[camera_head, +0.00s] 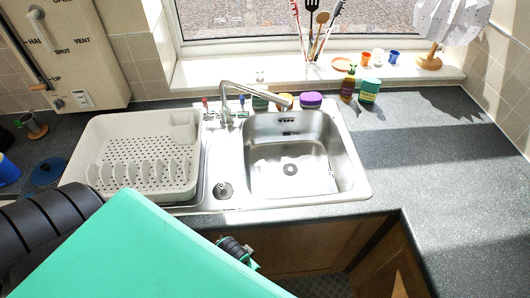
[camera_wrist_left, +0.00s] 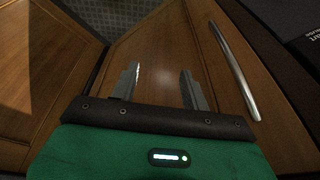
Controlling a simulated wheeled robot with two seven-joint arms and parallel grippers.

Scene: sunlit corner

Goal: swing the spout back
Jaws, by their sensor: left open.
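The silver tap spout (camera_head: 258,94) rises from the tap body (camera_head: 225,118) behind the sink and points to the right, its tip over the back of the steel basin (camera_head: 340,160). Two small tap handles, one red (camera_head: 206,104) and one blue (camera_head: 242,105), stand near it. My left gripper (camera_head: 250,258) is low in front of the worktop edge, well below and apart from the spout, and partly hidden by my green arm. In the left wrist view its two fingers (camera_wrist_left: 160,78) are spread with nothing between them. My right gripper is not in view.
A white dish rack (camera_head: 100,125) fills the left drainer. Sponges and bottles (camera_head: 368,90) stand behind the basin. A wooden cupboard front with a metal handle (camera_wrist_left: 234,72) is close to the left gripper. The right worktop (camera_head: 440,180) is clear.

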